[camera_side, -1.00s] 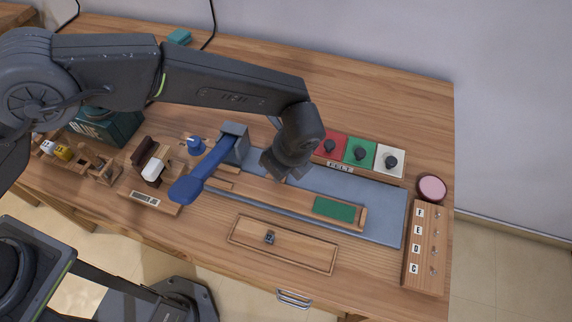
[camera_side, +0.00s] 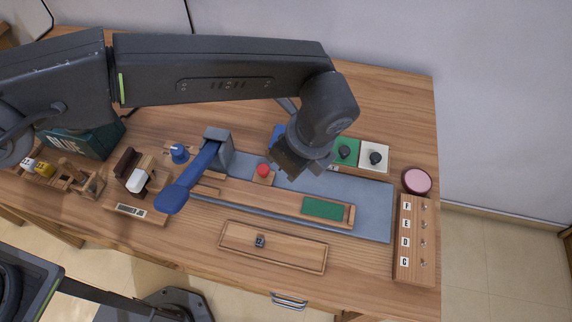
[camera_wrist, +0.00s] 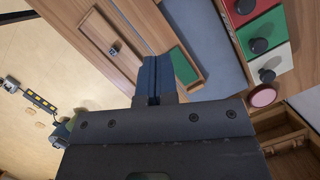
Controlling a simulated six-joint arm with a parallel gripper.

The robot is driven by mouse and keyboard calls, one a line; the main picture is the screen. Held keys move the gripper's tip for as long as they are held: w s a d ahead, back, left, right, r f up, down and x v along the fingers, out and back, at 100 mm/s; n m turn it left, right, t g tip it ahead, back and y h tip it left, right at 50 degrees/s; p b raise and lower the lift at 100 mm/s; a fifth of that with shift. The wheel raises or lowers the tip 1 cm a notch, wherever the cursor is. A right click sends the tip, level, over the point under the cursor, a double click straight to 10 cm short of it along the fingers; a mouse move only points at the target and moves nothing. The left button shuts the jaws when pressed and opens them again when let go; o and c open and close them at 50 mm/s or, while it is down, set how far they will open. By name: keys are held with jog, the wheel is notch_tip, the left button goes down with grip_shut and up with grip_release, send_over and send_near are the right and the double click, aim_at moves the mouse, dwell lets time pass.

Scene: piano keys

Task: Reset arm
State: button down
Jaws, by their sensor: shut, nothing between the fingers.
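My gripper (camera_side: 290,160) hangs over the blue-grey mat in the side view, above its back edge and in front of the felt blocks. In the wrist view its two blue fingers (camera_wrist: 156,76) are together with nothing between them. A wooden key with a green pad (camera_side: 326,208) lies on the mat (camera_side: 372,200), apart from the gripper. A small wooden block with a red top (camera_side: 263,170) is just left of the gripper. My gripper hides part of the felt row behind it.
A blue-handled lever press (camera_side: 192,178) stands left of the mat. A shallow wooden tray (camera_side: 290,256) with a small dark piece lies in front. Green (camera_side: 345,150) and white blocks with black knobs, a pink disc (camera_side: 416,181) and a lettered rack (camera_side: 416,240) are at right.

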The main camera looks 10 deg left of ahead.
jog(key=shift+d+r, duration=0.15)
jog(key=shift+r, duration=0.25)
jog(key=a+r+n+t+h, duration=0.1)
jog(key=a+r+n, duration=0.6)
jog(key=a, duration=0.5)
jog(key=a+r+n+h, duration=0.2)
jog(key=a+r+n, duration=0.2)
jog(key=a+r, duration=0.65)
jog(key=s+a+f+n+t, duration=0.3)
jog(key=s+a+n, duration=0.9)
jog(key=s+a, duration=0.3)
jog(key=shift+s+a, duration=0.15)
jog(key=shift+a, duration=0.15)
jog(key=c, duration=1.9)
grip_release()
